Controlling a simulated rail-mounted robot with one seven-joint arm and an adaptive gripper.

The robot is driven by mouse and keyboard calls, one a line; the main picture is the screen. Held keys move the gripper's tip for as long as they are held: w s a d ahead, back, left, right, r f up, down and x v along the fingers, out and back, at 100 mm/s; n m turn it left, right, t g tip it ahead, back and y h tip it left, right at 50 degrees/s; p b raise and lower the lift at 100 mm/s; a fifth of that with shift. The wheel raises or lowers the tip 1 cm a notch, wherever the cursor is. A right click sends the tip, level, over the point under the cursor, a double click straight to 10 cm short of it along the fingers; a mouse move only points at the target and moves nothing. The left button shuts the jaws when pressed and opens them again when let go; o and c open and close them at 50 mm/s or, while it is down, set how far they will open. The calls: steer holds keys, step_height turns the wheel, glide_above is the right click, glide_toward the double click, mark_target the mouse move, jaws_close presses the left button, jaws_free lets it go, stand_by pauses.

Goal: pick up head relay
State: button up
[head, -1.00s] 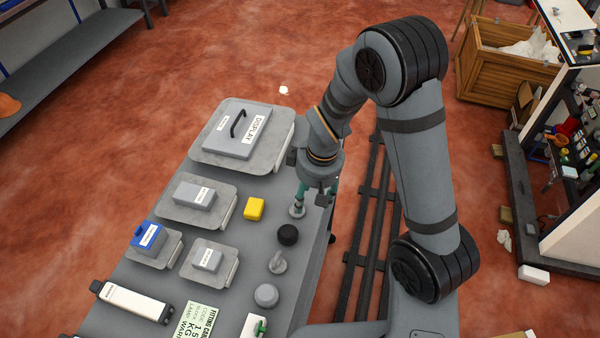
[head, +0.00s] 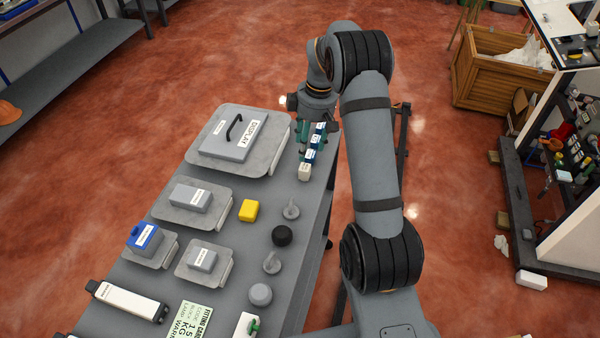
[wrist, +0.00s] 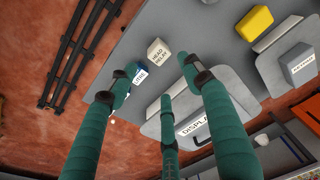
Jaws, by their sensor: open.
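The head relay (wrist: 158,52) is a small whitish block with dark lettering, seen in the wrist view on the grey table. In the head view the whitish block (head: 304,172) stands at the near end of a row of blue-and-white blocks (head: 315,146) along the table's right edge. My gripper (wrist: 156,80) has green fingers spread open and empty. In the wrist view its fingertips lie around and just below the relay, with a blue block (wrist: 138,75) partly hidden by the left finger. I cannot tell the height of the fingertips above the blocks.
A display plate (head: 237,133) with a black handle lies left of the row. Nearer are a peg (head: 291,209), a black knob (head: 282,235), a yellow block (head: 249,210) and several grey plates. The table edge and floor are on the right.

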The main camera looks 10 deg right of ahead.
mark_target(305, 166)
steer(key=shift+s+f+n, duration=0.1)
steer(key=shift+s+n, duration=0.05)
steer(key=shift+n, duration=0.25)
steer(key=shift+f, duration=0.35)
steer(key=f, duration=0.2)
steer(key=f+p, duration=0.1)
steer(key=shift+a+f, duration=0.3)
steer(key=shift+w+a+f+p, duration=0.15)
steer(key=shift+f+p, duration=0.5)
steer(key=shift+f, duration=0.85)
steer(key=shift+w+d+f+p, duration=0.1)
steer(key=shift+f+p, duration=0.5)
steer(key=shift+f, duration=0.9)
steer(key=c, duration=0.3)
steer(key=c, duration=0.8)
steer(key=shift+r, duration=0.1)
